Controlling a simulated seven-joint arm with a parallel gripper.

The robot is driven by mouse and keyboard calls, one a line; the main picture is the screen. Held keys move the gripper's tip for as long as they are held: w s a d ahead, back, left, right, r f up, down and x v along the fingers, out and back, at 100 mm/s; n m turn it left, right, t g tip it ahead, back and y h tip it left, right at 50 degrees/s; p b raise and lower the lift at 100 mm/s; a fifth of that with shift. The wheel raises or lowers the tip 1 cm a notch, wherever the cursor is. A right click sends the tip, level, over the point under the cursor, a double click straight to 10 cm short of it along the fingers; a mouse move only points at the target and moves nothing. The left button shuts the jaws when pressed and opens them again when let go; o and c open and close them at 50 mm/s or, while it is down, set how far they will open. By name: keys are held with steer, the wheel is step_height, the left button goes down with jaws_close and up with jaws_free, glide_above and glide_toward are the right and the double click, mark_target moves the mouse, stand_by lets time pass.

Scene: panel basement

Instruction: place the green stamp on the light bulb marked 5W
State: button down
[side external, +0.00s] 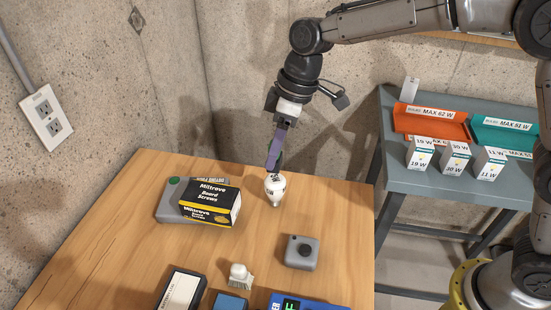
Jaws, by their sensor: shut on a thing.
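A white light bulb (275,190) is on the wooden table near its back, with its wide part up toward my gripper and a narrower end toward the camera. Dark marks show on it, too small to read as 5W. My gripper (273,167), with purple fingers, points down just above the bulb. It is shut on a small dark green thing, seemingly the green stamp (281,158), mostly hidden by the fingers. The stamp's lower end is close to the bulb; I cannot tell whether they touch.
A grey shelf (400,181) at right holds bulb boxes and orange and teal bins.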

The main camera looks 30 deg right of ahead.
steer(key=shift+f, duration=1.45)
steer(key=shift+f, duration=0.1)
steer(key=shift+c, duration=1.5)
jaws_free()
steer(key=v, duration=1.2)
steer(key=s+d+r+m+t, duration=0.1)
steer(key=s+d+r+m, duration=0.15)
steer(key=s+d, duration=0.4)
steer(key=s+d+f+m+t+h, duration=0.1)
steer(key=s+d+f+m, duration=0.2)
steer(key=s+d, duration=0.3)
steer(key=s+d+f+m+t+h, duration=0.1)
steer(key=s+d+f+m+t, duration=0.1)
steer(key=s+d, duration=0.5)
steer(key=s+f+m, duration=0.1)
steer(key=s+m, duration=0.1)
steer(key=s, duration=0.4)
steer(key=shift+d+t+h, duration=0.2)
steer(key=shift+t+h, duration=0.1)
steer(key=shift+h, duration=0.1)
